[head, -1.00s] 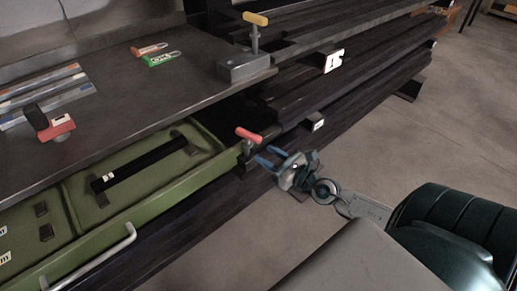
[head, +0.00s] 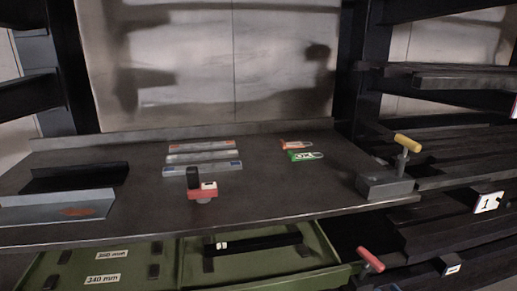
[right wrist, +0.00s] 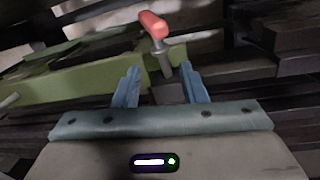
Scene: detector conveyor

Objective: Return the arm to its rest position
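My right gripper (right wrist: 160,88) shows in the right wrist view with its two blue fingers apart and nothing between them. A red-handled lever (right wrist: 153,28) stands beyond the fingertips in that view, apart from them as far as I can tell. The same red-handled lever (head: 371,260) shows at the lower right of the head view, beside the green drawer. Neither gripper shows in the head view now.
A dark worktop (head: 270,195) holds a red-and-black device (head: 203,189), flat bars (head: 200,157), green and orange tags (head: 304,155) and a yellow-handled clamp (head: 405,145). Below it the green drawer (head: 155,255) stands open. Dark rails (head: 455,195) run along the right.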

